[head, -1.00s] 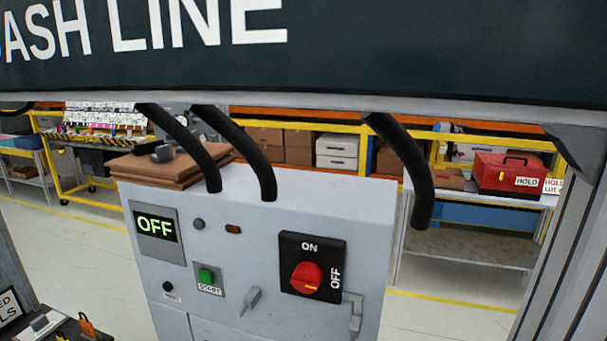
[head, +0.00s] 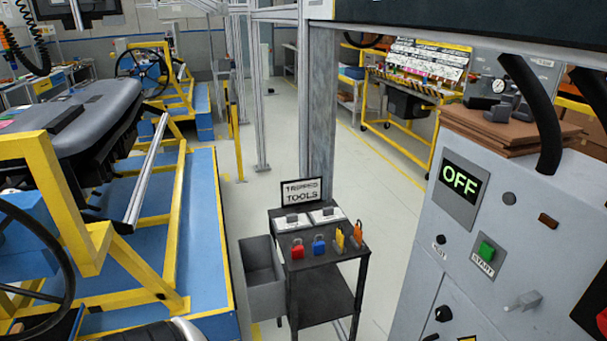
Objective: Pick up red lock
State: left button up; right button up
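The red lock (head: 297,249) is a small padlock standing on the top of a dark cart (head: 330,256), at the left of its front row. A blue lock (head: 319,245) stands just to its right, apart from it. Two yellow-orange items (head: 347,237) stand farther right on the same top. Neither of my grippers is in view. A dark rounded part at the bottom left edge may be mine, but no fingers show there.
A grey open bin (head: 262,283) hangs at the cart's left side. A "TRIPPED TOOLS" sign (head: 302,191) stands at its back. The grey control cabinet (head: 420,270) reading OFF is at right. A blue platform with yellow frame (head: 215,230) is at left. Floor beyond the cart is clear.

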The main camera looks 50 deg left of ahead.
aim_at(297, 252)
jog(key=u, duration=1.7)
